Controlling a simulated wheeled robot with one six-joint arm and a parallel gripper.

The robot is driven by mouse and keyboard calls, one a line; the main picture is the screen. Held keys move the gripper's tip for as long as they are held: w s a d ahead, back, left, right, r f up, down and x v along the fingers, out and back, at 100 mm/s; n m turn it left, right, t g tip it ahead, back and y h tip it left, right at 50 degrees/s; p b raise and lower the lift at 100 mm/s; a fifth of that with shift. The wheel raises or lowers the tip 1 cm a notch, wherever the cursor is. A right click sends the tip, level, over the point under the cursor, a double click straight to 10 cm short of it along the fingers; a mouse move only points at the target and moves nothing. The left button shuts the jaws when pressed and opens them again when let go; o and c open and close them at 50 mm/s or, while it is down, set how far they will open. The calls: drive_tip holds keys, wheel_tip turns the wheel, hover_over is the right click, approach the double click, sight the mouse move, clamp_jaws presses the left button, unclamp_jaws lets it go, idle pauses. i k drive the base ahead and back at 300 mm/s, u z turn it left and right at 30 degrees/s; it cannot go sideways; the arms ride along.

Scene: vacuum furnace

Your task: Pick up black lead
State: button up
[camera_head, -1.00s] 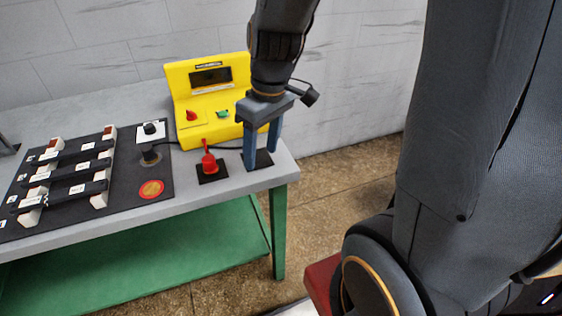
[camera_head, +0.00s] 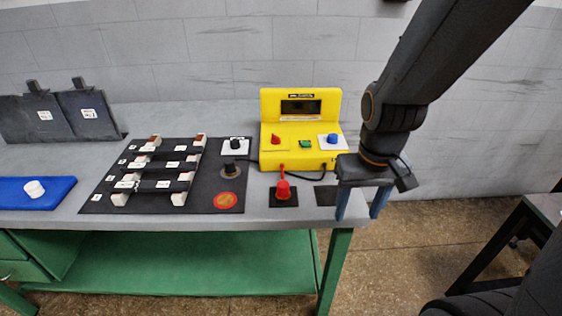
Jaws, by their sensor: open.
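A small black upright piece, seemingly the black lead (camera_head: 231,169), stands on a grey disc on the dark mat (camera_head: 215,190), left of the yellow meter (camera_head: 300,155). A thin black cable lies along the meter's front; I cannot clearly trace both its ends. The red lead (camera_head: 283,190) stands on a black square pad. A second black pad (camera_head: 326,196) to its right looks empty. My gripper (camera_head: 360,207) points down at the table's right front corner, right of that pad. Its blue fingers are apart with nothing between them, well away from the black piece.
A blue tray (camera_head: 35,193) and dark panels (camera_head: 85,113) are left. A dark-legged table (camera_head: 530,220) stands right.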

sight(230, 170)
drive_tip(key=z, duration=2.5)
drive_tip(key=k, duration=1.45)
drive_tip(key=u, duration=1.85)
drive_tip(key=i, duration=1)
drive_tip(key=u, duration=0.05)
